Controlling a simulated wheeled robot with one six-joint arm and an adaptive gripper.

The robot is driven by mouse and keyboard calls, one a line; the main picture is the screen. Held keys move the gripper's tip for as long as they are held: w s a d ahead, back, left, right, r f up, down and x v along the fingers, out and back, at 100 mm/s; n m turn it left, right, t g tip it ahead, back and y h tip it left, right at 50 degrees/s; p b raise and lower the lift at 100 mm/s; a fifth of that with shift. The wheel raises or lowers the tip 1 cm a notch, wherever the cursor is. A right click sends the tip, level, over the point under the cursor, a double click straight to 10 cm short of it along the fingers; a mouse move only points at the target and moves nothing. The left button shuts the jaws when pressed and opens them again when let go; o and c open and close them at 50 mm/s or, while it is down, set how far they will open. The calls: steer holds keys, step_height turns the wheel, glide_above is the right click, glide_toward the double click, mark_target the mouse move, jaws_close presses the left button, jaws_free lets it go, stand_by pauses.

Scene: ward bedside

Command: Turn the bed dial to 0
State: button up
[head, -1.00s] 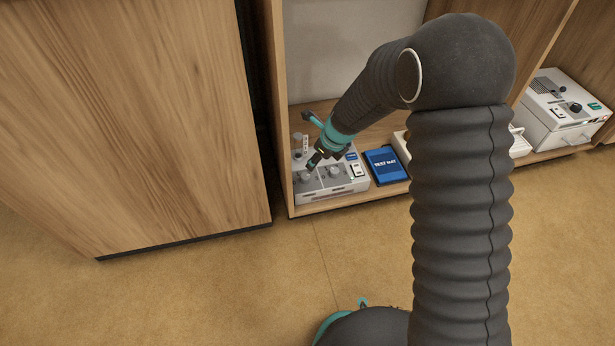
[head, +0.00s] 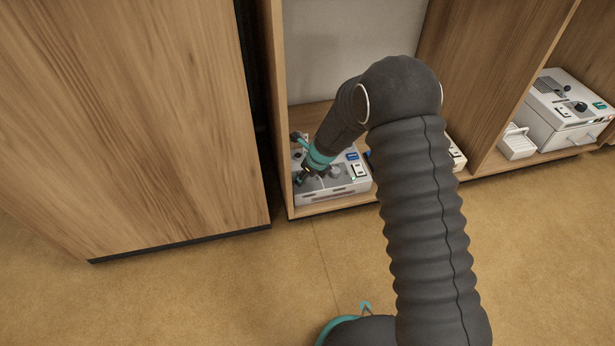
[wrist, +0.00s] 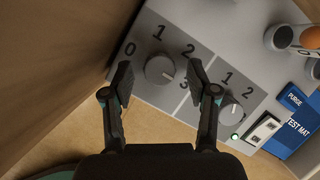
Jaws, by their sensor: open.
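A grey control box (head: 348,188) sits in the left bay of the shelf. In the wrist view, a round grey dial (wrist: 159,69) has the marks 0, 1, 2 and 3 around it. Its pale pointer line is turned to the lower right, toward the 3. A second dial (wrist: 232,114) with a 1 and a 2 showing is to its right. I cannot read which dial is named for the bed. My gripper (wrist: 161,77) is open, its fingertips on either side of the first dial. Contact cannot be told. In the head view my gripper (head: 304,178) is over the box's left part.
A rocker switch (wrist: 263,130), a small green light (wrist: 235,136) and a blue label (wrist: 298,112) are to the right. A wooden side wall (head: 279,120) is close on the left. Another white device (head: 565,110) stands farther right.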

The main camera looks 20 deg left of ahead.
steer(key=shift+f, duration=0.1)
jaws_close()
